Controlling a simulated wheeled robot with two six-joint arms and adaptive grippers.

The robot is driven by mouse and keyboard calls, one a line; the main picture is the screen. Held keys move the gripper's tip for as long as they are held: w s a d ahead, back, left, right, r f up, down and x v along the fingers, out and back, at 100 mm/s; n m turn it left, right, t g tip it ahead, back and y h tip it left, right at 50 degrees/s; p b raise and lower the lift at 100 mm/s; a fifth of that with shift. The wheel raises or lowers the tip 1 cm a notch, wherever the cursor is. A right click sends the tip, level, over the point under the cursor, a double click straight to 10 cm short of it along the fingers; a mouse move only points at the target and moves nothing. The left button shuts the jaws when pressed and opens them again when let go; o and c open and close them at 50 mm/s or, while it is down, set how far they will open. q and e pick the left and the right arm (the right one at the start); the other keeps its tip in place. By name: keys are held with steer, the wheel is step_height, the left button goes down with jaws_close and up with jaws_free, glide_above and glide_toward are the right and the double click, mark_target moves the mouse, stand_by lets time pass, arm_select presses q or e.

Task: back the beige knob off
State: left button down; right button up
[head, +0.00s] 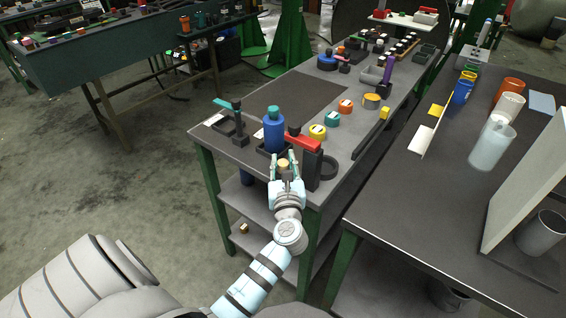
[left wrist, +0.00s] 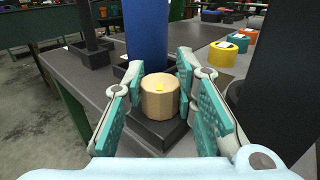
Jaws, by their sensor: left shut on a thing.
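The beige knob (head: 283,163) is a faceted, pale wood-coloured cylinder with a small yellow mark on top. In the left wrist view the knob (left wrist: 160,97) sits upright over a dark square base (left wrist: 155,135), just in front of a blue cylinder (left wrist: 147,35). My left gripper (head: 287,167) has its teal-padded fingers on either side of the knob and is shut on it. The fingers (left wrist: 160,85) hide parts of the knob's sides. My right gripper is not in view.
A blue bottle (head: 273,136) with a teal cap stands behind the knob. A dark post with a red arm (head: 304,144) rises close to the right. A teal-topped stand (head: 238,122) is at left. Several coloured round parts line the table's right side.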

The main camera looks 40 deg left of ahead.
arm_select(q)
steer(key=c, duration=1.3)
jaws_free()
